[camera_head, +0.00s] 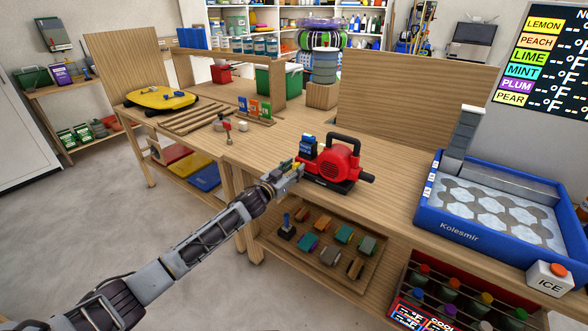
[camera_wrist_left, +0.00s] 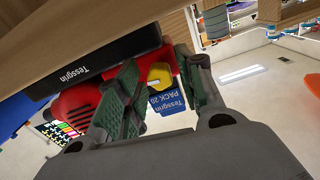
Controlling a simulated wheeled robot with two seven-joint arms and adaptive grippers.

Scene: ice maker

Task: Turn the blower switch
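The blower (camera_head: 338,160) is a red and black machine with a black handle, standing on the wooden workbench. It also shows in the left wrist view (camera_wrist_left: 75,105), turned over, beside a black base marked "Tessgiin". A yellow knob with a pale bar (camera_wrist_left: 160,76), likely the switch, sits on its red side, next to a blue battery pack (camera_wrist_left: 166,101). My left gripper (camera_head: 292,171) is at the blower's left side. In the left wrist view its fingers (camera_wrist_left: 160,68) are open on either side of the knob, with gaps visible. My right gripper is not in view.
A blue ice tray machine (camera_head: 428,205) stands at the right of the bench, with a white ICE box (camera_head: 549,279) in front. Small coloured blocks lie on the shelf below (camera_head: 345,270). A wooden panel (camera_head: 400,100) stands behind the blower.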

